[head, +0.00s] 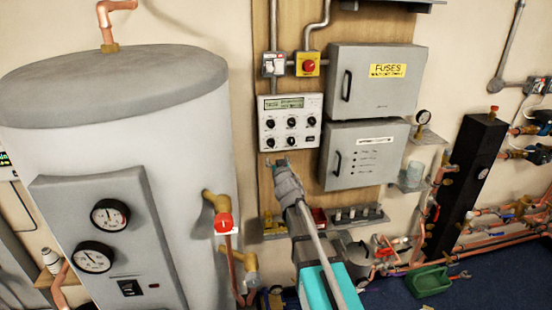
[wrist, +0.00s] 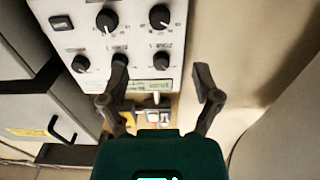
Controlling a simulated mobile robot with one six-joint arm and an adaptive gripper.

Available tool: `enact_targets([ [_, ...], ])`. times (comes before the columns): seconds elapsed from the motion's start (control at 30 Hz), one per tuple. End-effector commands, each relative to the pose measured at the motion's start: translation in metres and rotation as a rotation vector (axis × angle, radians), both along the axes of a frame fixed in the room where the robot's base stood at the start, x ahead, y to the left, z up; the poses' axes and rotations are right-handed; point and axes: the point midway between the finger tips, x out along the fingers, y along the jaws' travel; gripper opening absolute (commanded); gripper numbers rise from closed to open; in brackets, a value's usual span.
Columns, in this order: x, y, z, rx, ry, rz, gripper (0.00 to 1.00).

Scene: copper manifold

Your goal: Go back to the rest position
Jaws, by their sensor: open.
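My gripper (head: 281,166) is in front of the wall, just below the lower edge of the white control panel (head: 290,104) with its several black knobs and small display. In the wrist view my gripper (wrist: 160,76) has its two dark fingers spread apart with nothing between them. The control panel (wrist: 92,38) shows upside down there, behind and beside the left finger. Whether a fingertip touches the panel cannot be told. My arm reaches up from the bottom of the head view.
A large grey tank (head: 190,120) with gauges stands left of my arm. A red-handled valve (head: 223,223) sticks out beside it. Two grey boxes, the fuse box (head: 385,95) and one below (head: 375,172), are right of the panel. A red button (head: 308,67) is above.

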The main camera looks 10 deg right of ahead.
Motion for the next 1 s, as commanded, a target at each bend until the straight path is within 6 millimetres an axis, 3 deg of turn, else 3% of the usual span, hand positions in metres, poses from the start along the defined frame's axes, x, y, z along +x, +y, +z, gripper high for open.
enact_targets([
  [0.57, -0.007, -0.006, -0.008, 0.000, 0.043, -0.034, 0.81],
  [0.77, -0.027, -0.022, -0.033, 0.003, 0.177, -0.120, 0.81],
  [1.0, -0.072, -0.039, -0.079, 0.007, 0.444, -0.226, 0.81],
])
